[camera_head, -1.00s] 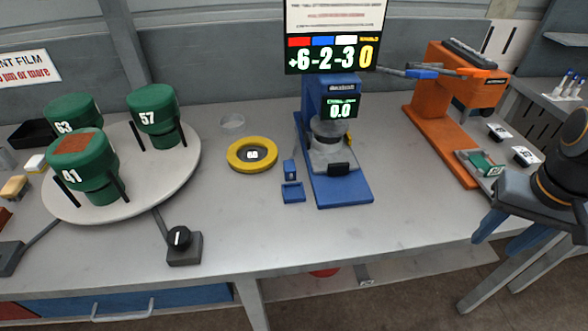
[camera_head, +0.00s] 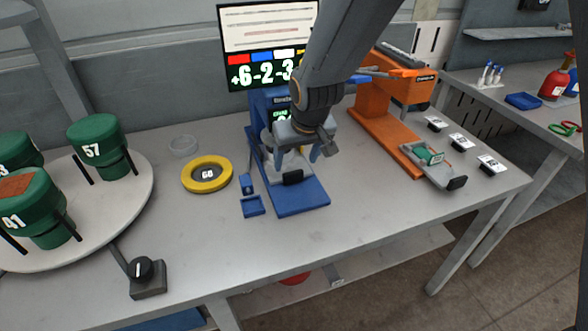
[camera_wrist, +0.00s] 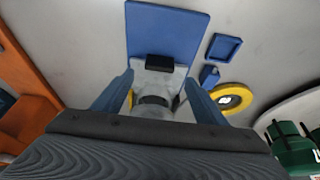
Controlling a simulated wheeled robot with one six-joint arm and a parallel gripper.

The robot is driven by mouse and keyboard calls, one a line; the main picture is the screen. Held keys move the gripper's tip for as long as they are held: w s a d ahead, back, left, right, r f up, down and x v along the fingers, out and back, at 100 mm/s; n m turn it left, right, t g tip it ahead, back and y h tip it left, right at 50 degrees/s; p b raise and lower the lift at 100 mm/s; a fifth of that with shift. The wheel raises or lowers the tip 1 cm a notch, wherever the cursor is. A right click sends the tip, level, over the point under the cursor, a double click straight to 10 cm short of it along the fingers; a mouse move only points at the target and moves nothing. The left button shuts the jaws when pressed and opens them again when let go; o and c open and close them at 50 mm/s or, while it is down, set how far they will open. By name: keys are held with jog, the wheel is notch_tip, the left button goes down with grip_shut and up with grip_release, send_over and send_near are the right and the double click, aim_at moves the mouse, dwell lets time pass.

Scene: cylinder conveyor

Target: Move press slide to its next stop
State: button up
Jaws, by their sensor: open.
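A blue stand (camera_head: 303,201) with a display holds a grey sliding part with a black front handle (camera_head: 293,177). The handle also shows in the wrist view (camera_wrist: 160,62). My gripper (camera_head: 297,155) is above this stand, its two blue fingers apart and empty. In the wrist view my gripper (camera_wrist: 160,80) has a finger on either side of the grey part; I cannot tell whether they touch it. An orange press (camera_head: 388,130) stands to the right, with a grey slide (camera_head: 432,171) carrying a green block (camera_head: 430,157) and ending in a black knob (camera_head: 457,183). My arm hides part of the stand's display.
A yellow ring (camera_head: 190,181) marked 68 and a small blue tray (camera_head: 252,206) lie left of the stand. A white turntable (camera_head: 110,214) holds green cylinders. A black knob switch (camera_head: 142,270) is at front left. Several labelled black blocks (camera_head: 460,142) lie at right.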

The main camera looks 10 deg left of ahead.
aim_at(293, 172)
jog(key=shift+p+x, duration=0.75)
jog(key=shift+x, duration=2.45)
jog(key=shift+c, duration=0.2)
